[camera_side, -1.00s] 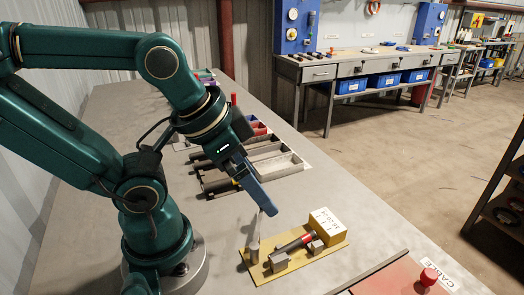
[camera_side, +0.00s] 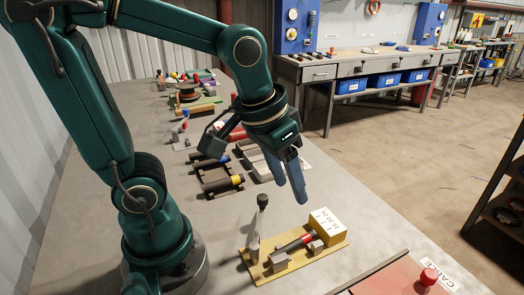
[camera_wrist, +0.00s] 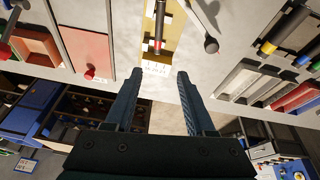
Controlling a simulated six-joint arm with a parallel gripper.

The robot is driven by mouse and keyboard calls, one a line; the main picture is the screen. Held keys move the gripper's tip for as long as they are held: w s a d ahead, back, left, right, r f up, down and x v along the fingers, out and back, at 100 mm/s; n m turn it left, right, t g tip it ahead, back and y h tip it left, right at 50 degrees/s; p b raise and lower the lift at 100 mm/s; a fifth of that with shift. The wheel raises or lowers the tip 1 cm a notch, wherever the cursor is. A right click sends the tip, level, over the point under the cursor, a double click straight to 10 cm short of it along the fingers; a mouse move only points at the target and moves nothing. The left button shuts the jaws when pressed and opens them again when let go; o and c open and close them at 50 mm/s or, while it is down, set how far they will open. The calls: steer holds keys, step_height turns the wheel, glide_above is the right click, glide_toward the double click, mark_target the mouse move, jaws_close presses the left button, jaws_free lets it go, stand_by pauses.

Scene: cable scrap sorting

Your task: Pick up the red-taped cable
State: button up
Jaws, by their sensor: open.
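A short dark cable with a red band (camera_side: 296,244) lies in metal holders on a yellow base plate (camera_side: 262,275) in the side view. In the wrist view the red-banded cable (camera_wrist: 158,28) is at the top centre, beyond my fingertips. My gripper (camera_side: 293,192) is open and empty, above and behind the fixture, its fingers pointing down. The wrist view shows the two blue fingers of my gripper (camera_wrist: 160,72) spread apart, with nothing between them. Another dark cable with a red part (camera_side: 232,135) lies further back, partly hidden by my gripper.
A lever clamp (camera_side: 259,220) stands upright at the plate's left end, and a yellow block (camera_side: 325,228) at its right. Cables with a yellow band (camera_side: 236,181) and a blue band (camera_wrist: 299,61) lie nearby. A red panel with a red knob (camera_side: 428,276) is at front right.

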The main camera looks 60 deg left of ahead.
mark_target(293, 243)
steer(key=f+g, duration=0.1)
steer(key=f, duration=0.1)
steer(key=w+f+g, duration=0.1)
steer(key=f, duration=0.1)
steer(key=d+f+g, duration=0.1)
steer(key=f, duration=0.2)
steer(key=shift+w+f, duration=0.1)
steer(key=shift+w, duration=0.3)
steer(key=shift+s+d+f+g, duration=0.1)
steer(key=shift+s+f+g, duration=0.1)
steer(key=shift+f+g, duration=0.35)
steer(key=shift+f, duration=2.4)
jaws_close()
